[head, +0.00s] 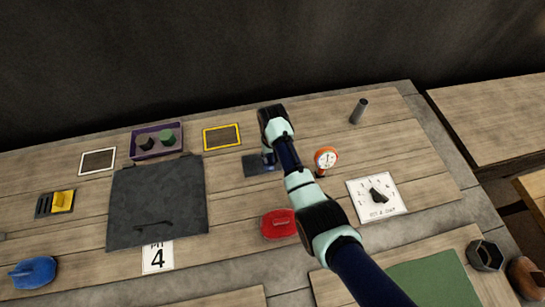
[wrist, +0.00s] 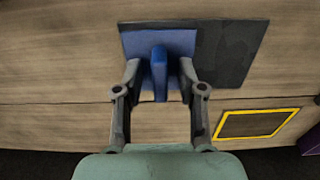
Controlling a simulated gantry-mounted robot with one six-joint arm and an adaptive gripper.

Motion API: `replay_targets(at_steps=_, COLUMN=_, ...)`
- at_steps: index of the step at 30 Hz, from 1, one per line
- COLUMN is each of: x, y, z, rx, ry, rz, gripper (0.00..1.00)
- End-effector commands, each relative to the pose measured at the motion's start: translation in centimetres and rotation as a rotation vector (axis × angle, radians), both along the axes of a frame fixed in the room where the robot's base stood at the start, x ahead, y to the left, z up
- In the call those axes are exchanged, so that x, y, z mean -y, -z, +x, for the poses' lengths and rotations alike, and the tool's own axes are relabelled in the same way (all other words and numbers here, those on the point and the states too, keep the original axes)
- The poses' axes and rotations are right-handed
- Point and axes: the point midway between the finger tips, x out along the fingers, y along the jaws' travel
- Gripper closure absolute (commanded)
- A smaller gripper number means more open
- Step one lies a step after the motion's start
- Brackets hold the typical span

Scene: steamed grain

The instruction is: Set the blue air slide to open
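The blue air slide (wrist: 182,40) lies on a dark grey plate (wrist: 230,55), over its left part in the wrist view. A raised blue handle (wrist: 160,72) stands up from the slide. The plate's right part is bare. In the head view the plate (head: 252,166) is partly hidden by my arm. My gripper (wrist: 160,68) is open, with one finger on each side of the handle. Small gaps show between the handle and both fingers. In the head view the fingertips are mostly hidden.
A yellow-framed panel (head: 222,137) lies left of the plate in the head view. An orange gauge (head: 326,158) stands to its right. A red-lidded object (head: 279,224) sits in front. A similar yellow slide (head: 63,200) is at far left, beyond a large dark board (head: 155,200).

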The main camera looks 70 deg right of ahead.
Motion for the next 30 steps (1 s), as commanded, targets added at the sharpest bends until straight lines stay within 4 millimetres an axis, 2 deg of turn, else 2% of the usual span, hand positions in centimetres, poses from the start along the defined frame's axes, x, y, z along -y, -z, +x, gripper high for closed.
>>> replay_targets(at_steps=5, x=0.0, y=0.0, z=0.0, rx=0.000, ry=0.000, rz=0.000, gripper=0.60)
replay_targets(at_steps=12, x=0.0, y=-0.1, z=0.0, rx=0.000, ry=0.000, rz=0.000, gripper=1.00)
replay_targets(at_steps=23, x=-0.1, y=-0.1, z=0.1, rx=0.000, ry=-0.001, rz=0.000, gripper=1.00)
replay_targets(at_steps=26, x=-0.8, y=-0.2, z=1.2, rx=-0.001, ry=-0.005, rz=0.002, gripper=1.00)
replay_targets(at_steps=30, x=-2.5, y=-0.2, z=3.8, rx=0.000, ry=-0.006, rz=0.002, gripper=1.00)
